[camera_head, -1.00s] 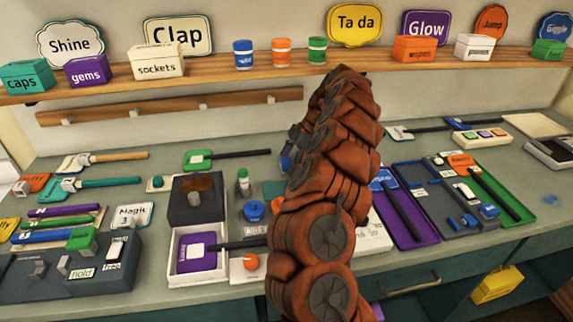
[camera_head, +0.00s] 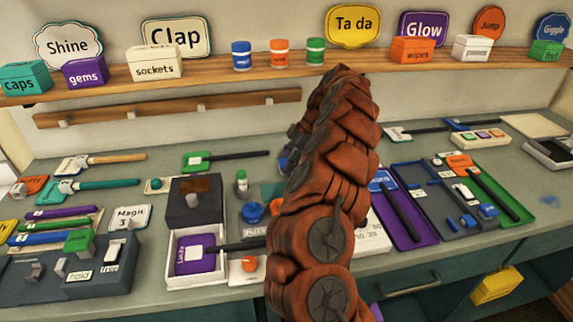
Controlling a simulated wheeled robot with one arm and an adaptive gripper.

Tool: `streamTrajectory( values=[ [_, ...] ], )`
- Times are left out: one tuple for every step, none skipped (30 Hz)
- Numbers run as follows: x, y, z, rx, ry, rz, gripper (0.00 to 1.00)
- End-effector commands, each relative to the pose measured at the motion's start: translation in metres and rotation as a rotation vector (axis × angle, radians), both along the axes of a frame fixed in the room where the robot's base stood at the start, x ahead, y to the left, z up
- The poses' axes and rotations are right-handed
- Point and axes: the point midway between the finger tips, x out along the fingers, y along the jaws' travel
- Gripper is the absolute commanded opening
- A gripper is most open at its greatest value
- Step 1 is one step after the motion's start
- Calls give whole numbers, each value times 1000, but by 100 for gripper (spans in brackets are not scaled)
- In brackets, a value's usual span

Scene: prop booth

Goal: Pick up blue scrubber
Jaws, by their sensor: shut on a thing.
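My brown segmented arm rises through the middle of the view and hides most of my gripper (camera_head: 289,152). Only a dark part of the gripper shows at the arm's left edge, above the far half of the counter. A small blue patch, which looks like the blue scrubber (camera_head: 284,162), shows at the gripper. The gripper is shut on it. Its fingertips and most of the scrubber are hidden, so I cannot tell whether it touches the counter.
A dark box (camera_head: 196,200), a white tray (camera_head: 184,272) and a blue round-topped item (camera_head: 252,212) stand left of my arm. A purple tray (camera_head: 416,240) and a grey tray (camera_head: 437,215) lie to the right. A shelf (camera_head: 220,75) runs along the wall behind.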

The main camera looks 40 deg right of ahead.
Motion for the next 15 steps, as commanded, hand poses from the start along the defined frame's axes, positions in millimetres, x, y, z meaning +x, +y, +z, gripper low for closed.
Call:
streamTrajectory(
  values=[
    [0, -1, 2, -2, -1, -1, 34],
    [0, -1, 3, -1, -1, 0, 34],
    [0, -1, 6, -3, -1, 0, 34],
    [-1, 0, 7, -1, -1, 0, 34],
    [-2, 1, 7, 1, 0, 1, 34],
    [-4, 2, 7, 2, 0, 0, 34],
    [-5, 2, 6, 2, 0, 0, 34],
    [-6, 3, 6, 2, 0, 0, 34],
    [-8, 3, 6, 1, -1, -1, 34],
    [-10, 3, 7, 0, -2, -2, 34],
    [-11, 4, 7, 0, -3, -3, 34],
    [-13, 6, 7, 0, -4, -2, 34],
    [-14, 7, 8, 0, -4, -1, 34],
    [-16, 8, 7, 1, -3, 0, 34],
    [-18, 9, 7, 0, -2, 1, 34]
  ],
)
